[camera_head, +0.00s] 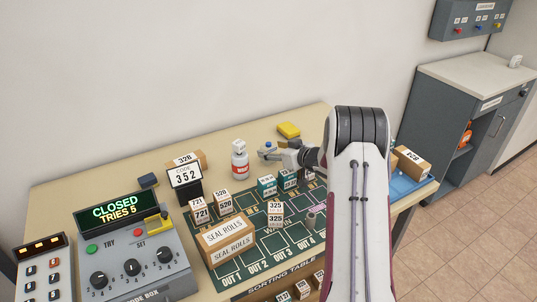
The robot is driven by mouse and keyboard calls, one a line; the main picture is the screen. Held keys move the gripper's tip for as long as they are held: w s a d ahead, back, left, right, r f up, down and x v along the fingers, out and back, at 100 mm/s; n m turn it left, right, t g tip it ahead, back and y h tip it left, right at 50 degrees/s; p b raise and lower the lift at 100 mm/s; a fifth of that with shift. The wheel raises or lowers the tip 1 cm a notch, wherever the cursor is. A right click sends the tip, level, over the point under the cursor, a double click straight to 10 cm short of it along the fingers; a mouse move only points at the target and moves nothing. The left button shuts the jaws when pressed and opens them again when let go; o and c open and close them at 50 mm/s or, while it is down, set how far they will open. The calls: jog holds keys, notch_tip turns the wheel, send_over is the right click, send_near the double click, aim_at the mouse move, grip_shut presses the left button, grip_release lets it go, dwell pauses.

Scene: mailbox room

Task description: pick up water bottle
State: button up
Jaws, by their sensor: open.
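My gripper (270,153) is at the back middle of the sorting table, reaching left from my arm, and is open. A small blue round piece (268,145) shows right at its fingertips; it may be the cap of the water bottle, but the body under it is too small and too covered to tell. I cannot tell whether the fingers touch it. A white bottle with a red label (239,163) stands upright just left of my gripper, apart from it.
A yellow block (289,130) lies behind my gripper. Teal boxes (267,186) stand in front of it on the green mat (266,268). A code sign (185,177), a seal rolls box (226,241) and a control box (137,268) stand to the left. My arm hides the table's right part.

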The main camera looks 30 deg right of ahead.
jog(key=shift+c, duration=0.3)
jog(key=c, duration=1)
jog(key=shift+o, duration=0.2)
jog(key=shift+r, duration=0.15)
notch_tip(320, 180, up, 10)
